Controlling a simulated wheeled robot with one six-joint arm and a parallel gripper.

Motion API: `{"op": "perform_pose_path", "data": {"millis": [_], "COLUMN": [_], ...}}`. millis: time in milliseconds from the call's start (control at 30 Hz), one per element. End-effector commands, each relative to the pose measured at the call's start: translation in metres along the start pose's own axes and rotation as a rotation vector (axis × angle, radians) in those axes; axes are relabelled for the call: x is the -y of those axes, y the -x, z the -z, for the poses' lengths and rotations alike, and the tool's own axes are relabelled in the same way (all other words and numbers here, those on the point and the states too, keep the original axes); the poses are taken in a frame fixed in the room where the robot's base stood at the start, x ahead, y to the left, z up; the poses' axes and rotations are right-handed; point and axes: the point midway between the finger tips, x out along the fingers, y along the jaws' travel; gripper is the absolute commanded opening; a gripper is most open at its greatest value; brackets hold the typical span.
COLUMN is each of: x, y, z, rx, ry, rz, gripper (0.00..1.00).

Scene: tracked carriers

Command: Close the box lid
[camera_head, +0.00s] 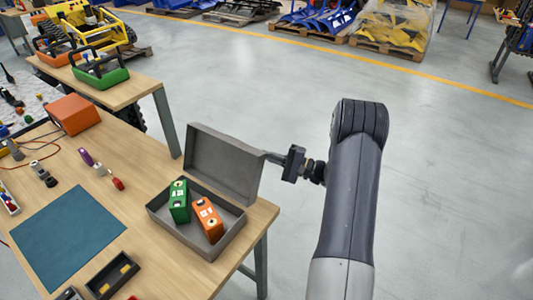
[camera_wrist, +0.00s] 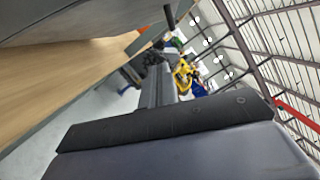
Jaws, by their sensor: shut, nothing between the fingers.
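The grey box (camera_head: 168,222) stands on the wooden table near its right corner, with its lid (camera_head: 222,162) raised roughly upright on the far side. A green block (camera_head: 179,200) and an orange block (camera_head: 207,219) are inside the box. My gripper (camera_head: 268,157) is shut and empty, at the right edge of the lid near its top; I cannot tell whether it touches. In the wrist view, my gripper (camera_wrist: 168,15) points away from the camera, and a grey surface fills the upper left, likely the lid (camera_wrist: 70,18).
A teal mat (camera_head: 68,235), a small dark tray (camera_head: 112,276) and an orange box (camera_head: 73,114) lie on the table (camera_head: 146,165). A second table (camera_head: 130,92) with tool carriers stands behind.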

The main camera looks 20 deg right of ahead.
Motion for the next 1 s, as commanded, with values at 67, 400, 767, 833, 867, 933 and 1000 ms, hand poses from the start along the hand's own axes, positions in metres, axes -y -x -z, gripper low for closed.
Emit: {"op": "perform_pose_path", "data": {"millis": [67, 400, 767, 833, 867, 933, 1000], "x": [0.001, 0.003, 0.000, 0.000, 0.000, 0.000, 0.000], "y": [-0.018, -0.080, -0.086, -0.086, -0.086, -0.086, -0.086], "z": [-0.002, -0.010, -0.038, -0.039, -0.039, -0.038, -0.038], "rx": [0.004, -0.001, -0.003, -0.003, -0.003, -0.003, -0.003], "ry": [0.000, -0.001, 0.001, 0.002, 0.002, 0.002, 0.002], "rz": [-0.003, -0.001, -0.001, -0.001, -0.001, 0.000, 0.000], "gripper": [0.00, 0.00, 0.00, 0.00, 0.00, 0.00, 0.00]}}
